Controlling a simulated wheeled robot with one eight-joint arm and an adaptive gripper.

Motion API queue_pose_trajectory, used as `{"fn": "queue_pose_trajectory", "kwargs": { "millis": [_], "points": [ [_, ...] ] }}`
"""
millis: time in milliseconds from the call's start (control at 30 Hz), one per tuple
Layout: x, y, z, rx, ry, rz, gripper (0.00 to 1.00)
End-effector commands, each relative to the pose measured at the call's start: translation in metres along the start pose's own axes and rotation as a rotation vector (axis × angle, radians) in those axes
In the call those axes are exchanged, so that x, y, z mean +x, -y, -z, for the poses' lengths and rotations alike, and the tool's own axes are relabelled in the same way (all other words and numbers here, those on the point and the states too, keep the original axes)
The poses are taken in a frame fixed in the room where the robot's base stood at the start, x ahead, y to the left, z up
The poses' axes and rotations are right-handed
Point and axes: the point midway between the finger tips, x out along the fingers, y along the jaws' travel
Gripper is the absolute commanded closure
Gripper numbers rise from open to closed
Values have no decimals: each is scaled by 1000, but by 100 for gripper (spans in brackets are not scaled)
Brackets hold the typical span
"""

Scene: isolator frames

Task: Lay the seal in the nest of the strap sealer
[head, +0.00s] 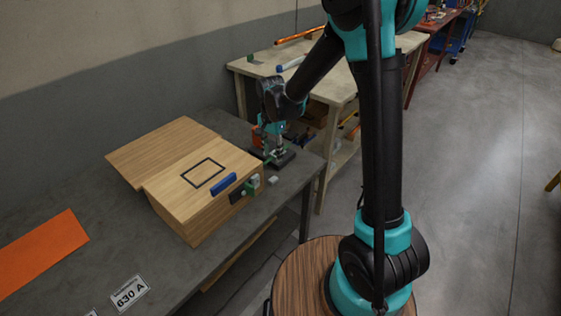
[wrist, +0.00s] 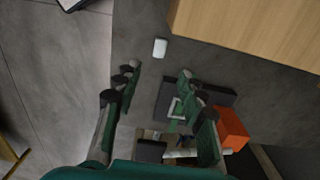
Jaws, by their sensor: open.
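My gripper (head: 272,143) points down over the far right end of the dark bench. In the wrist view its fingers (wrist: 158,75) are apart, with nothing seen between their tips. The strap sealer appears to be the dark-based device (head: 283,158) below my gripper; its dark plate (wrist: 227,97) shows in the wrist view beside the right finger, which partly covers it. A pale metal loop is on it. A small pale block (head: 273,180), perhaps the seal, lies on the bench in front of the device. In the wrist view this block (wrist: 160,48) lies beyond the fingertips, apart from them.
A wooden box (head: 170,185) with a black square outline and a blue bar (head: 223,184) stands left of the device. An orange block (wrist: 232,128) is close to the right finger. An orange sheet (head: 38,250) lies at the left. Bare bench surrounds the pale block.

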Motion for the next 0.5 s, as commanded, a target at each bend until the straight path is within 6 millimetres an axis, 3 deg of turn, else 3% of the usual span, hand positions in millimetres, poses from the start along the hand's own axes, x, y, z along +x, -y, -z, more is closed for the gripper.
{"fn": "queue_pose_trajectory", "kwargs": {
  "millis": [167, 267, 367, 500],
  "points": [
    [-3, -4, 1, -5, -2, 3, 60],
    [-9, -20, 7, -31, -9, 17, 60],
    [-19, -51, 16, -87, -28, 45, 60],
    [-32, -108, 25, -198, -73, 90, 60]
  ]
}}
